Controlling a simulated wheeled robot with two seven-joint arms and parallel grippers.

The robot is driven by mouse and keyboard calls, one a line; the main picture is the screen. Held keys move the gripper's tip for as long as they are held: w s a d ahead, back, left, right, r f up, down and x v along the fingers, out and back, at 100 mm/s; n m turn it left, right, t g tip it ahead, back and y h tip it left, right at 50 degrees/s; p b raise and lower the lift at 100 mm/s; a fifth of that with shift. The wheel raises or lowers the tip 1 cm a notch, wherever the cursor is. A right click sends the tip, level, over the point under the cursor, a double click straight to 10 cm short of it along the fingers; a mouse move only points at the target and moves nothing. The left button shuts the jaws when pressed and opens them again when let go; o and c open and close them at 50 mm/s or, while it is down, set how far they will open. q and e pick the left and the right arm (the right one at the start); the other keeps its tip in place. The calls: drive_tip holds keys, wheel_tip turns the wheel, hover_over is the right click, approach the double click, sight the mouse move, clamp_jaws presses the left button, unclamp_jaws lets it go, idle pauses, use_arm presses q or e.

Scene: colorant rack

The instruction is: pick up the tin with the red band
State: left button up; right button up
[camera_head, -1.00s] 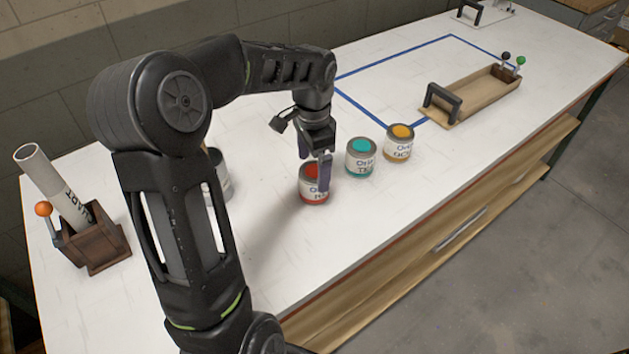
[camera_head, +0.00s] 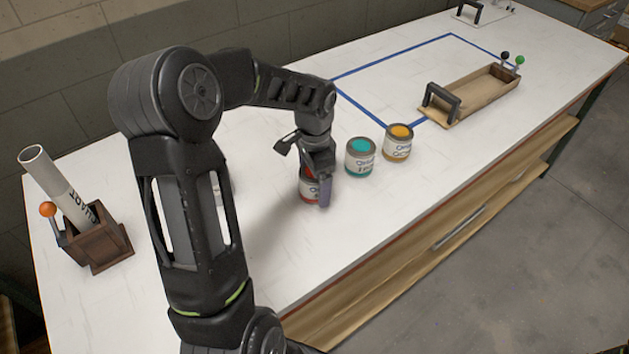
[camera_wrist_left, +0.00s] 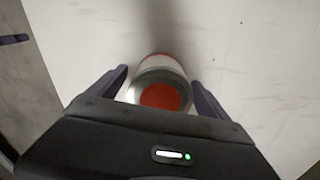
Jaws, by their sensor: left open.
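The tin with the red band (camera_head: 307,191) stands upright on the white table, partly hidden behind my left gripper in the head view. In the left wrist view the red-topped tin (camera_wrist_left: 160,97) sits between the two fingers. My left gripper (camera_head: 322,190) is open and lowered around the tin, with a finger on either side; the wrist view (camera_wrist_left: 160,85) shows a gap beside the tin. I cannot tell if either finger touches it. A teal tin (camera_head: 360,157) and a yellow-orange tin (camera_head: 398,142) stand to the right. My right gripper is not in view.
A wooden tray with a black handle (camera_head: 470,101) lies farther right, by a blue taped outline (camera_head: 385,63). A brown box (camera_head: 100,247) with a rolled chart (camera_head: 62,185) stands at the left. Another tin, mostly hidden, is behind my arm. The table front is clear.

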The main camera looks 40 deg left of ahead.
use_arm(q)
drive_tip(key=shift+c, duration=0.5)
drive_tip(key=c, duration=1.5)
drive_tip(key=shift+r, duration=0.1)
wheel_tip(320, 180, up, 10)
drive_tip(key=shift+f+b, duration=0.1)
drive_tip(key=shift+b, duration=0.5)
